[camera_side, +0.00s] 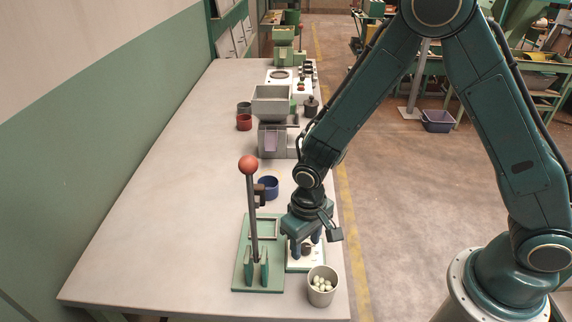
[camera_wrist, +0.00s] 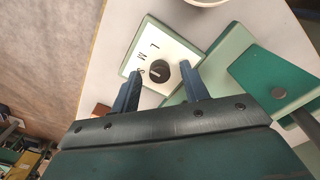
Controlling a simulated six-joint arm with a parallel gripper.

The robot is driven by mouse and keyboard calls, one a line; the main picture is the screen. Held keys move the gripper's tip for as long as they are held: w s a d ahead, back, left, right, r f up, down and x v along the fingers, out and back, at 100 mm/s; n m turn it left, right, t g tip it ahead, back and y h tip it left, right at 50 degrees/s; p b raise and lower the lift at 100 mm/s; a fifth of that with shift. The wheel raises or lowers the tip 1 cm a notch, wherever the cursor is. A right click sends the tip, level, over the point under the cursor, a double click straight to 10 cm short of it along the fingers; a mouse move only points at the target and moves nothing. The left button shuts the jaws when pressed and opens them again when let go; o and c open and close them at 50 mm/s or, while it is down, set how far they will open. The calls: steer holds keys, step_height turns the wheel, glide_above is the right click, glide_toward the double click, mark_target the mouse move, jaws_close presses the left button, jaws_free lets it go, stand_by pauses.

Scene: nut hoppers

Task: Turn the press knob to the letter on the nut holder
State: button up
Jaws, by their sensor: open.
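The press knob (camera_wrist: 160,71) is a round dark knob on a white plate (camera_wrist: 178,48) marked L, M and S. Its pointer is too small to read surely. My open gripper (camera_wrist: 161,67) has one blue finger on each side of the knob; I cannot tell whether they touch it. In the side view my gripper (camera_side: 306,244) points down over the white plate, beside the green press (camera_side: 242,268) with its red-balled lever (camera_side: 249,165). A pale cup (camera_side: 322,296) of whitish nuts stands in front of the plate. I see no readable letter on any holder.
A blue cup (camera_side: 268,187) stands behind the press. A grey hopper (camera_side: 271,103) and red (camera_side: 244,122) and dark cups are farther back. The table (camera_side: 165,210) is clear on the left. Its right edge lies close beyond my gripper.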

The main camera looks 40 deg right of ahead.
steer(key=shift+f, duration=0.15)
jaws_close()
steer(key=shift+n, duration=0.5)
steer(key=n, duration=0.3)
steer(key=shift+n, duration=2.5)
jaws_free()
